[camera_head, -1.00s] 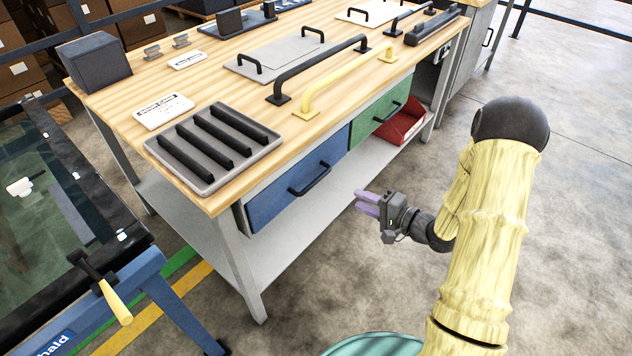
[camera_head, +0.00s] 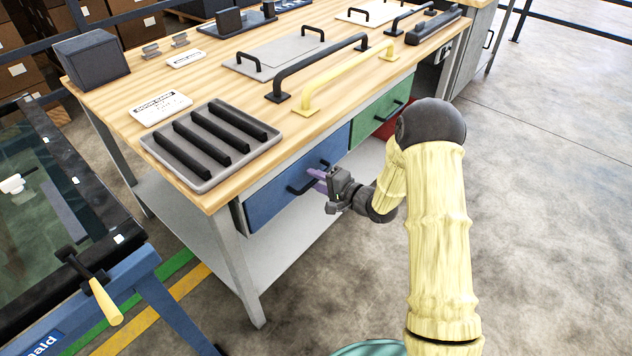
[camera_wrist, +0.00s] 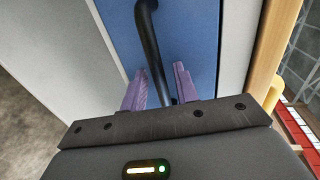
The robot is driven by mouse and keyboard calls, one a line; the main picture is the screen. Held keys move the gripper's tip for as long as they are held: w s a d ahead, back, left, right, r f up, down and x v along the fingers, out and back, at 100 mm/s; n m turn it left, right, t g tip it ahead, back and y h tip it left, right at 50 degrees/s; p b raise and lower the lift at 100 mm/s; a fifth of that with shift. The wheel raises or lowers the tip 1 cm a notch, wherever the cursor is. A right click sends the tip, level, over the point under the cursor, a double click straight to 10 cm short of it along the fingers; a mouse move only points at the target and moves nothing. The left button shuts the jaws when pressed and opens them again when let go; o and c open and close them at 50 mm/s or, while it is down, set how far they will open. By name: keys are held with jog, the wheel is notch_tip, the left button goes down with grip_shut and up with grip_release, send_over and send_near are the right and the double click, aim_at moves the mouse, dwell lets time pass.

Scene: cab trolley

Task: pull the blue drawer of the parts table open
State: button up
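The blue drawer (camera_head: 268,198) is in the front of the parts table (camera_head: 213,192) and looks shut. Its black bar handle (camera_head: 294,188) is partly hidden by my gripper in the head view. My gripper (camera_head: 318,180) is at the right end of the handle. In the wrist view, the blue drawer front (camera_wrist: 193,40) faces my gripper (camera_wrist: 158,88). Its two purple fingers are apart, and the black handle (camera_wrist: 152,50) runs between them. I see gaps beside the handle, so the fingers do not look closed on it.
A green drawer (camera_head: 375,118) is right of the blue one, and a red bin (camera_head: 393,130) is partly hidden behind my arm. A cart with a yellow-handled lever (camera_head: 105,300) stands at the left. The floor at the right is clear.

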jog(key=shift+w+a, duration=0.15)
jog(key=shift+a, duration=0.05)
grip_shut()
jog(key=shift+d, duration=0.1)
